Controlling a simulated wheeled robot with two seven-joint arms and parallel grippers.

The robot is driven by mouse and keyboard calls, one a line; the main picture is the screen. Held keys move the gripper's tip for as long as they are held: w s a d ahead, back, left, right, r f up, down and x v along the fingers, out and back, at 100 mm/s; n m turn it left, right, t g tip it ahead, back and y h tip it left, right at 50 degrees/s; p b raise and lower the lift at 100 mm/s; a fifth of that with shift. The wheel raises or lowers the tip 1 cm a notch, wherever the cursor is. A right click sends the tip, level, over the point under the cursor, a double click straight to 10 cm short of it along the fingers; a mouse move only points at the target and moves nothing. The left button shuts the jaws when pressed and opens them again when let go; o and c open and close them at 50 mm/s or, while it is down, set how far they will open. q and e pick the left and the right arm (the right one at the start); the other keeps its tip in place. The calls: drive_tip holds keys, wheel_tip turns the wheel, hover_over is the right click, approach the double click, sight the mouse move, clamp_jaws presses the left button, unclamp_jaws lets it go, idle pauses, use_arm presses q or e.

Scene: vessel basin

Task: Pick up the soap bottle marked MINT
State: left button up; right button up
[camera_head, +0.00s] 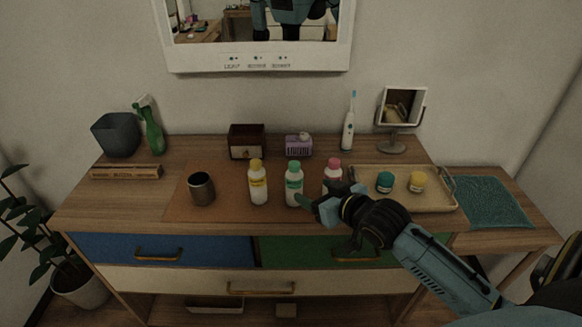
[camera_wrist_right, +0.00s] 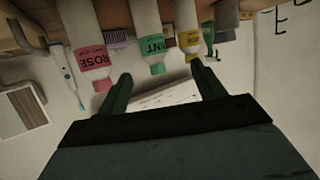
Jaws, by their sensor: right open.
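The soap bottle marked MINT (camera_head: 293,188) is white with a green cap and green label. It stands upright on the brown mat, between a yellow-capped bottle (camera_head: 258,187) and a pink-capped bottle (camera_head: 332,175). In the right wrist view, which is upside down, the MINT bottle (camera_wrist_right: 150,38) shows between the ROSE bottle (camera_wrist_right: 92,50) and the yellow-labelled one (camera_wrist_right: 187,25). My right gripper (camera_head: 308,200) is at the front right of the MINT bottle. Its fingers (camera_wrist_right: 162,78) are open, with the MINT bottle ahead between them and nothing held. My left gripper is out of view.
A wooden tray (camera_head: 446,202) with teal and yellow-lidded jars lies right of the bottles. A dark cup (camera_head: 201,189) stands to the left. Behind are a brown box (camera_head: 247,141), a purple dispenser (camera_head: 298,145) and a toothbrush (camera_head: 348,127). The mat's front left is clear.

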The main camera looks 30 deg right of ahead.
sight(300, 179)
drive_tip(key=x, duration=0.3)
drive_tip(key=d+x, duration=0.1)
drive_tip(key=x, duration=0.3)
drive_tip(key=shift+w+d+r, duration=0.1)
drive_tip(key=shift+d+r, duration=0.1)
drive_tip(key=shift+b+x, duration=0.65)
drive_tip(key=shift+x, duration=2.45)
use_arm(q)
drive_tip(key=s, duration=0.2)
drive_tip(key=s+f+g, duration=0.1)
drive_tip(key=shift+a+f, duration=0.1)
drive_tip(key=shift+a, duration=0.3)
use_arm(e)
drive_tip(key=shift+r, duration=0.1)
